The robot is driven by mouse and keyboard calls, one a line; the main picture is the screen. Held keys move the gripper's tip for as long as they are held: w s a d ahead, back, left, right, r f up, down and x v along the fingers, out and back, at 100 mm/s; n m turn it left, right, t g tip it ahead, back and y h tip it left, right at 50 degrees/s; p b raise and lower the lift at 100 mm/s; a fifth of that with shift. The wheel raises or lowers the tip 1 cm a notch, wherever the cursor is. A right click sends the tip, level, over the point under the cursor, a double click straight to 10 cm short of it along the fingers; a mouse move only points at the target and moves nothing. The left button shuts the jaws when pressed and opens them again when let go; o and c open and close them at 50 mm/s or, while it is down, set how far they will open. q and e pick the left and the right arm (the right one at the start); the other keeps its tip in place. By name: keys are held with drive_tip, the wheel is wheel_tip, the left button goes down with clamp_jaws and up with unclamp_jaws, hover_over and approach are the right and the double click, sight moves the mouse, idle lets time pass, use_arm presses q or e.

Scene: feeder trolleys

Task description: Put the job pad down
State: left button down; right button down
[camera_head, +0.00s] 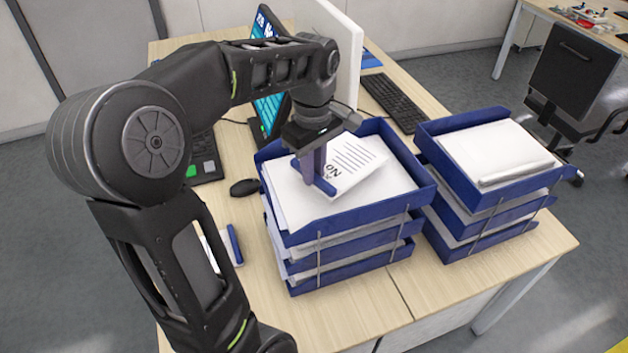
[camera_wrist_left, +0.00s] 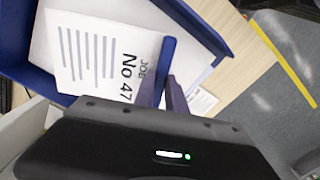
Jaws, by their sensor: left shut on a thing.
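The job pad (camera_head: 355,165) is white with printed lines, and "JOB No 47" is readable on it in the left wrist view (camera_wrist_left: 100,55). A blue strip (camera_wrist_left: 157,68) runs along its edge by the fingers. My left gripper (camera_head: 316,178) is shut on the pad at that edge. The pad is over the top tray (camera_head: 345,212) of the left blue stack, above or on the white papers (camera_head: 290,200) there. I cannot tell whether it touches them. My right gripper is not in view.
A second blue tray stack (camera_head: 475,195) with papers stands to the right. A blue pen-like item (camera_head: 235,244) lies at the left. Bare desk shows at the front (camera_head: 430,285).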

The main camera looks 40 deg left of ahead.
use_arm(q)
wheel_tip(320, 180, down, 3)
drive_tip(key=shift+f+p, duration=0.2)
drive_tip(key=shift+p, duration=0.1)
drive_tip(key=shift+f, duration=0.15)
drive_tip(key=shift+f, duration=0.2)
drive_tip(key=c, duration=1.4)
unclamp_jaws()
drive_tip(key=shift+o, duration=0.2)
drive_tip(key=shift+r, duration=0.1)
